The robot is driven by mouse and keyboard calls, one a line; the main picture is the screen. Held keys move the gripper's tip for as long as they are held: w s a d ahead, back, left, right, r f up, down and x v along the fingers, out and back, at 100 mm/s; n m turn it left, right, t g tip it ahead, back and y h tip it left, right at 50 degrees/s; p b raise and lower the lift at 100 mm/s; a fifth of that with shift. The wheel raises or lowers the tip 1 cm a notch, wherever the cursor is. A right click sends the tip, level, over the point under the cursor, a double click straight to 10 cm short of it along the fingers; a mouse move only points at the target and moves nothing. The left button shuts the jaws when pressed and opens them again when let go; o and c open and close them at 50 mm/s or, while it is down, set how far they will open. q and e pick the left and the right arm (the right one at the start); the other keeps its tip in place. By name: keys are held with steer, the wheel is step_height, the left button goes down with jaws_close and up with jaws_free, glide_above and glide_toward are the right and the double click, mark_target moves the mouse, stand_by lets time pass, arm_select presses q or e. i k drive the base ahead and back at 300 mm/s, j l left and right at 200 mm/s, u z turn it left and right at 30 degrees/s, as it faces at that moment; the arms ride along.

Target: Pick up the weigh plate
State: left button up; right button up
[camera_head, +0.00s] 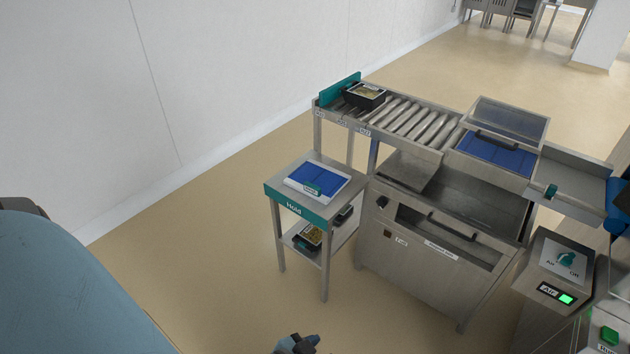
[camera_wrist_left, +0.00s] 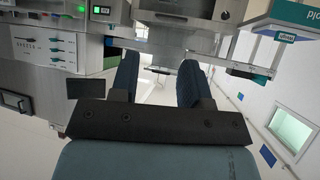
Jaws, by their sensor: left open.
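The weigh plate (camera_head: 318,181) is a flat pale plate with a blue top and a teal tag at its front. It lies on the Hold stand (camera_head: 298,208) in the head view. Its teal tag (camera_wrist_left: 285,37) shows upside down at the upper right of the left wrist view. My left gripper (camera_wrist_left: 158,68) is open and empty, its two dark blue fingers apart. In the head view, a small part of a gripper, apparently the left, shows at the bottom edge, in front of and apart from the stand. My right gripper is not identifiable.
A black tray (camera_head: 364,95) sits on the roller conveyor (camera_head: 412,125) behind the stand. Another filled tray (camera_head: 308,237) is on the stand's lower shelf. The steel sealer (camera_head: 430,270) stands close to the stand's right. The floor left of the stand is clear.

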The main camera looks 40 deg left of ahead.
mark_target(321, 182)
steer(key=i+j+u, duration=0.2)
steer(key=i+j, duration=0.3)
steer(key=i+j+u, duration=0.25)
steer(key=i+j, duration=0.3)
steer(key=i+j+u, duration=0.2)
steer(key=i+j, duration=0.15)
steer(key=i, duration=0.25)
